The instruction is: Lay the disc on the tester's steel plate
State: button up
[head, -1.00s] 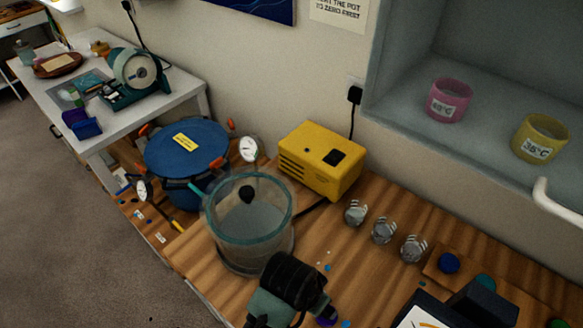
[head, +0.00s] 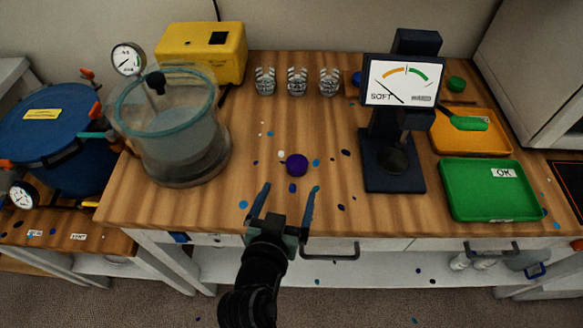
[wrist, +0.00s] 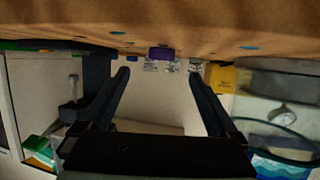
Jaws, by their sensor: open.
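A small purple disc (head: 297,164) lies flat on the wooden bench, near the front edge and left of the tester. It also shows in the wrist view (wrist: 161,53), ahead between the fingers. My gripper (head: 288,192) is open and empty at the bench's front edge, just short of the disc, with its fingers pointing towards it. The dark tester (head: 392,125) stands to the right, its dial reading SOFT. Its round steel plate (head: 394,160) sits on the base under the plunger, looks dark, and has nothing visible on it.
A glass chamber (head: 185,150) stands left of the disc. Behind are several clear clawed holders (head: 297,82) and a yellow box (head: 200,50). An orange tray (head: 475,145) and a green OK tray (head: 490,190) lie right of the tester. Small spots dot the bench.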

aim_at(296, 167)
jog(key=x, duration=0.4)
jog(key=shift+w, duration=0.15)
jog(key=shift+r+p+x, duration=0.2)
jog(key=shift+p+x, duration=0.2)
jog(key=shift+x, duration=2.2)
jog(key=shift+w+a, duration=0.1)
grip_shut()
